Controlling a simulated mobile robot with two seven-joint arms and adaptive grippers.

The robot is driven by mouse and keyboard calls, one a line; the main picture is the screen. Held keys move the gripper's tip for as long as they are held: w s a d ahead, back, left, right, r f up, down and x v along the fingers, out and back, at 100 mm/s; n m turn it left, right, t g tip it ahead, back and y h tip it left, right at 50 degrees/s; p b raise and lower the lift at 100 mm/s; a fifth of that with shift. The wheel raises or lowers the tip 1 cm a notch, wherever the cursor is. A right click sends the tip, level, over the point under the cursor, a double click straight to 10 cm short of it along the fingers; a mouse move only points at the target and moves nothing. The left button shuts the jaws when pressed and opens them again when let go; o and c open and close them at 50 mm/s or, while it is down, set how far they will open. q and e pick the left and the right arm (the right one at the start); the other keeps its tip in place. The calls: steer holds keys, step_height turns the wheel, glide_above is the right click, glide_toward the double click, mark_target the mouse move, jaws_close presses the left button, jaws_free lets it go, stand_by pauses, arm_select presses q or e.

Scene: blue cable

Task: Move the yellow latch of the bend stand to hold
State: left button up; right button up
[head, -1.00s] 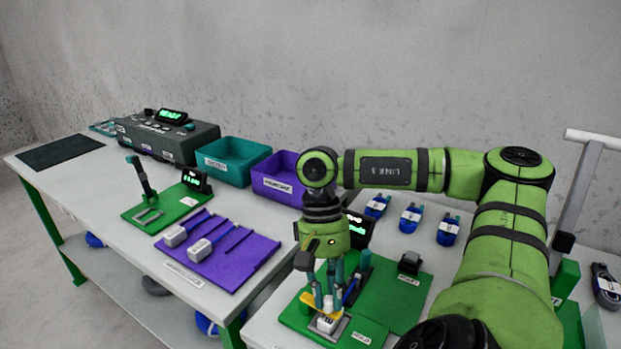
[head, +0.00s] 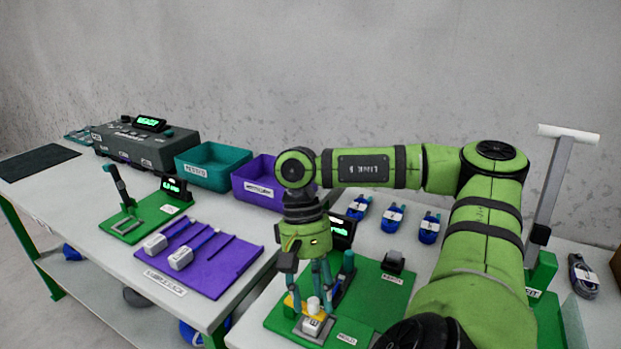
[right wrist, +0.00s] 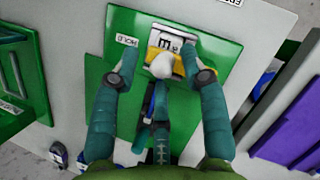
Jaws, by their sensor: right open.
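The green bend stand (head: 372,300) lies on the near table and also shows in the right wrist view (right wrist: 105,85). Its yellow latch (head: 291,303) sits at the stand's front left and shows in the right wrist view (right wrist: 155,40). A HOLD label (right wrist: 127,40) lies left of the latch in the wrist view. Contact cannot be told. My left gripper is not in view.
A dark upright part with a teal top (head: 347,266) and a small display (head: 342,231) stand close behind the right gripper. A dark block (head: 393,261) sits at the stand's back right. Several blue cable bundles (head: 394,216) lie behind. A purple rack (head: 225,262) is on the left table.

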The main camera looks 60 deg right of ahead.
steer(key=shift+w+r, duration=0.15)
steer(key=shift+r, duration=0.15)
steer(key=w+d, duration=0.8)
steer(key=w, duration=0.1)
steer(key=shift+r, duration=0.25)
steer(key=shift+w, duration=0.1)
stand_by(0.5)
